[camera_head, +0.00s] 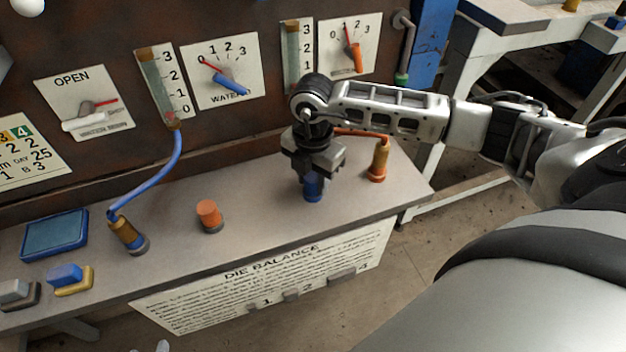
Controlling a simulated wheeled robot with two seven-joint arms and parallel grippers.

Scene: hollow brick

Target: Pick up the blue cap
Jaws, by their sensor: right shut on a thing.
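The blue cap (313,188) is a short dark blue cylinder, upright at the right part of the bench. My right gripper (313,172) points straight down over it and is shut on its upper part. The fingers hide the cap's top. I cannot tell whether its base touches the bench. My left gripper is not in view.
An orange cap (209,216) stands on the grey bench (260,205). Brass fittings with a blue hose (128,236) and an orange hose (378,160) stand on either side. A blue tray (54,233) lies at left. A gauge panel rises behind.

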